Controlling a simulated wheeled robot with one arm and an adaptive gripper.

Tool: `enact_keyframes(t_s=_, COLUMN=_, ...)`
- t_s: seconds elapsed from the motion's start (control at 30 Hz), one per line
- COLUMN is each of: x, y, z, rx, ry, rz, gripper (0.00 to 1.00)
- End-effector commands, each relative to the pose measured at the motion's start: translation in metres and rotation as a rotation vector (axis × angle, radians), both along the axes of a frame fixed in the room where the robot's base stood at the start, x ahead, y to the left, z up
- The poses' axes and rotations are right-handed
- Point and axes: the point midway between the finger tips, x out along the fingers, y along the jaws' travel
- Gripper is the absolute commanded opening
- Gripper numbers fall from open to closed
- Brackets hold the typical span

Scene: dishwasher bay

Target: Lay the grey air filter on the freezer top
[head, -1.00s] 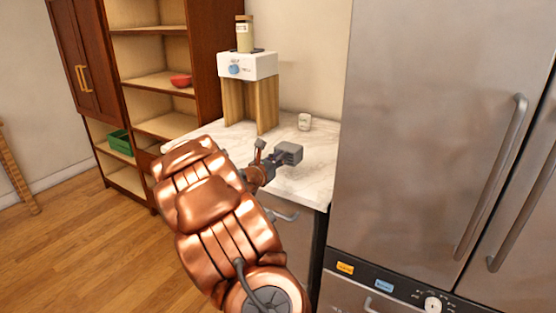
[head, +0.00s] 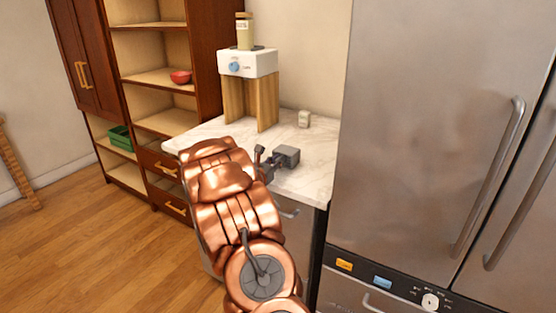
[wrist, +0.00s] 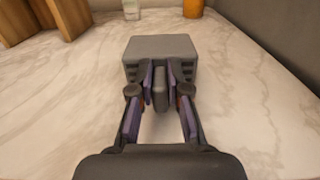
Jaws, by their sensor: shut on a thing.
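The grey air filter (head: 287,156) is a small block over the marble-topped counter (head: 312,180). In the wrist view the filter (wrist: 160,47) is straight ahead, with a grip tab toward me. My gripper (wrist: 160,92) is shut on that tab; in the head view my gripper (head: 272,162) is partly hidden by my copper arm. I cannot tell whether the filter touches the marble. A tall steel appliance (head: 430,120) stands at the right, its top out of view. I cannot tell from the pictures which surface is the freezer top.
A small white jar (head: 304,119) stands near the wall. A white device (head: 248,63) sits on a wooden stand (head: 266,102) at the back left. An orange object (wrist: 193,8) shows at the wrist view's top. The marble around the filter looks clear.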

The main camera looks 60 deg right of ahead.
Motion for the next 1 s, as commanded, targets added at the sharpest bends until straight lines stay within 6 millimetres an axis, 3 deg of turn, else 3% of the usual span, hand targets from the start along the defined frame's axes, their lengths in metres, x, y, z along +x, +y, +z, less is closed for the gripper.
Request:
enact_keyframes(t_s=0.23, x=-0.001, y=0.000, z=-0.005, rx=-0.001, ry=-0.001, rz=-0.002, gripper=0.00)
enact_keyframes(t_s=0.27, x=-0.001, y=0.000, z=-0.004, rx=-0.001, ry=-0.001, rz=-0.002, gripper=0.17)
enact_keyframes(t_s=0.5, x=-0.001, y=0.000, z=-0.004, rx=0.000, ry=-0.001, rz=-0.002, gripper=0.41)
enact_keyframes(t_s=0.9, x=0.000, y=0.000, z=0.002, rx=0.000, ry=0.000, rz=0.000, gripper=0.41)
enact_keyframes(t_s=1.0, x=0.001, y=0.013, z=-0.001, rx=0.000, ry=0.001, rz=0.004, gripper=0.41)
